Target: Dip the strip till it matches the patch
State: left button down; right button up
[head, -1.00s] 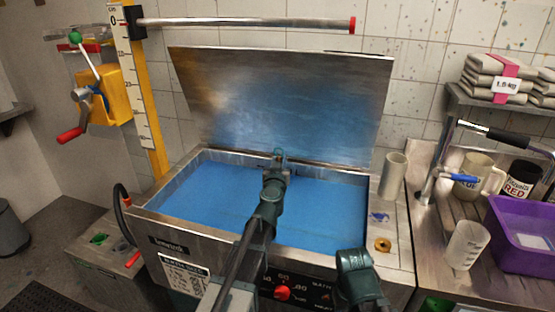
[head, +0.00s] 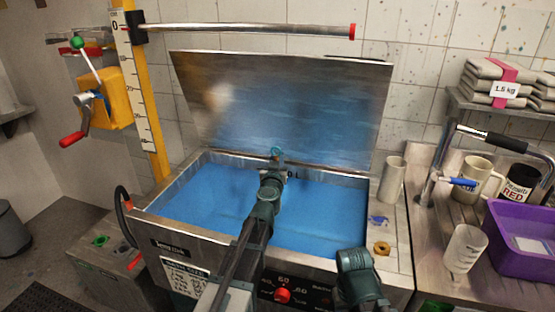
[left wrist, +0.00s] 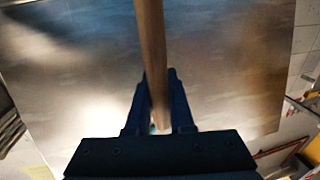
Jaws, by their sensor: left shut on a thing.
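My left gripper (head: 277,153) reaches over the steel bath of blue liquid (head: 318,208), near its back edge and in front of the raised lid. In the left wrist view the gripper (left wrist: 158,122) is shut on a brown stick-like thing (left wrist: 150,45), which runs up out of the frame. I cannot make out the strip or the colour patch for sure. My right gripper is not in view; only a part of my right arm shows at the bottom.
The steel lid (head: 285,105) stands open behind the bath. A yellow scale post (head: 143,100) with a crank box (head: 103,100) is at left. The right counter holds a purple bin (head: 510,265), a clear beaker (head: 465,248) and mugs. A grey cylinder (head: 391,180) stands by the bath.

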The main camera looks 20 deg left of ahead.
pick_arm(q)
notch_tip(320, 180, up, 14)
jog(key=p, duration=1.3)
dwell(2.3)
notch_tip(320, 180, down, 16)
jog(key=b, duration=1.5)
jog(key=shift+r+b, duration=0.25)
jog(key=shift+b, duration=0.05)
jog(key=shift+d, duration=0.2)
dwell(0.3)
